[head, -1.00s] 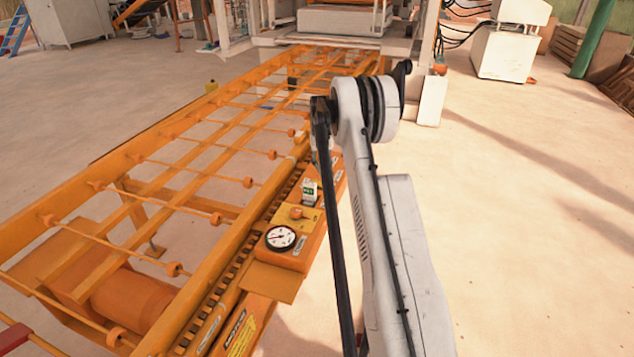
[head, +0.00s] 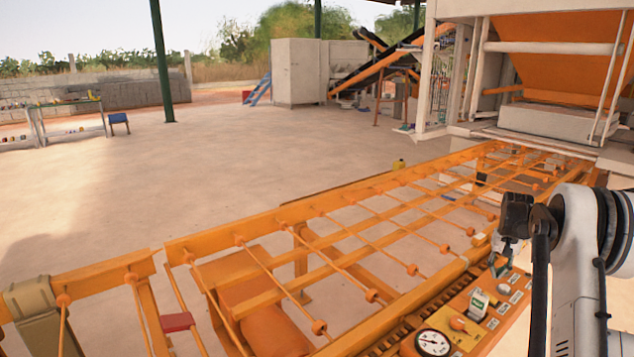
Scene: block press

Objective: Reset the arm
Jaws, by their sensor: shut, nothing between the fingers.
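My arm is at the right edge in the head view, its white and dark links raised beside the orange roller conveyor (head: 290,262). My gripper (head: 498,264) hangs small and dark at the left side of the arm, over the near side of the conveyor by the control panel. Its fingers are shut and I see nothing held. Part of the gripper blends with the dark link behind it.
The orange control panel (head: 462,342) has a round gauge (head: 432,343) and a green-white switch (head: 478,304). The block press (head: 560,75) stands at the back right. A grey cabinet (head: 298,72) and a work table (head: 65,112) stand far off.

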